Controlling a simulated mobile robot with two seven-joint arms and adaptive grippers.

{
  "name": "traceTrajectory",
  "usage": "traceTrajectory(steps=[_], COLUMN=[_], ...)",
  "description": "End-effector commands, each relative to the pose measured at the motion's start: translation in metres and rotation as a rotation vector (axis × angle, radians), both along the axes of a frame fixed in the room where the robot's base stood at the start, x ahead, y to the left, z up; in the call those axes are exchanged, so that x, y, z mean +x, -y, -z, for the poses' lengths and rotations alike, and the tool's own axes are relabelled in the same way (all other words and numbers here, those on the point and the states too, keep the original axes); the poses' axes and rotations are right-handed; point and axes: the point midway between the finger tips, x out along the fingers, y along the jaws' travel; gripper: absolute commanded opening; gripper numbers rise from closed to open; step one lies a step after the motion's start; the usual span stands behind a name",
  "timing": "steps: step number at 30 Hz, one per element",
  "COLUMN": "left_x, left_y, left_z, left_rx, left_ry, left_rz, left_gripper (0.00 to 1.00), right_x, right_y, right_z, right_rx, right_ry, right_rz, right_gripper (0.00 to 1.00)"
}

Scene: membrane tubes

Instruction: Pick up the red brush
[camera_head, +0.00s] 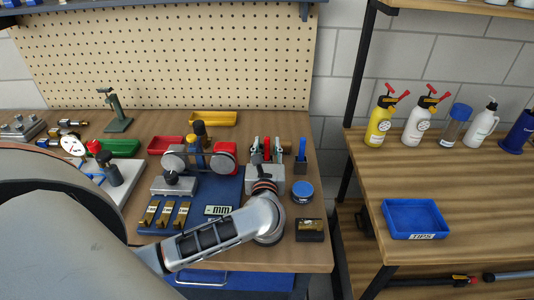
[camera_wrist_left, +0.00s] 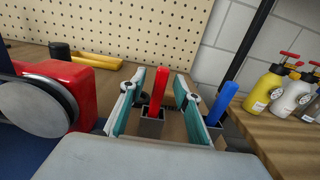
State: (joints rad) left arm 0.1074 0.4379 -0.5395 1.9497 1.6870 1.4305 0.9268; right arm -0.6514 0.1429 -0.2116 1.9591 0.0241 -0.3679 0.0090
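The red brush (camera_wrist_left: 157,97) stands upright in a small dark holder (camera_wrist_left: 151,124) in the left wrist view. Its red handle also shows in the head view (camera_head: 267,147), at the right end of the workbench. My left gripper (camera_wrist_left: 160,98) is open, with one teal finger on each side of the red handle. Gaps show between the handle and both fingers. My left gripper in the head view (camera_head: 267,150) hides the lower part of the brush. My right gripper is not in view.
A blue brush (camera_wrist_left: 223,102) stands in its own holder just right of my gripper, close to the right finger. A red-and-grey device (camera_head: 222,158) sits close on the left. A blue round container (camera_head: 302,192) and a pegboard (camera_head: 180,55) are nearby.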

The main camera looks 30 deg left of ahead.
Motion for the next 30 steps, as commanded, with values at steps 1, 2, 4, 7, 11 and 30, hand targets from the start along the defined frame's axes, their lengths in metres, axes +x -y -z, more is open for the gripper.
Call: traceTrajectory(steps=[1, 2, 4, 7, 11, 30], left_x=[0.003, 0.004, 0.006, 0.006, 0.006, 0.006], left_y=[-0.002, -0.003, -0.004, -0.004, -0.004, -0.003], left_z=[0.0, 0.0, 0.0, 0.001, 0.001, -0.011], left_rx=[0.002, 0.002, 0.002, 0.001, 0.001, -0.002], left_ry=[0.0, 0.0, -0.001, -0.001, -0.001, 0.001], left_rz=[0.0, 0.0, 0.0, 0.0, 0.0, 0.0], left_gripper=[0.32, 0.32, 0.32, 0.32, 0.19, 0.0], right_x=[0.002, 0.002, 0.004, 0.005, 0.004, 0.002], right_y=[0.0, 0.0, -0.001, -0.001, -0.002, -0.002], right_z=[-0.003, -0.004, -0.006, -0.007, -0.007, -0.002], right_rx=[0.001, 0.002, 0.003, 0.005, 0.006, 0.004], right_ry=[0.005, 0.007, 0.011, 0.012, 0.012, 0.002], right_rz=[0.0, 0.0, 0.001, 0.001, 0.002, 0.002], right_gripper=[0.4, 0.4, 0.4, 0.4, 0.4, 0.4])
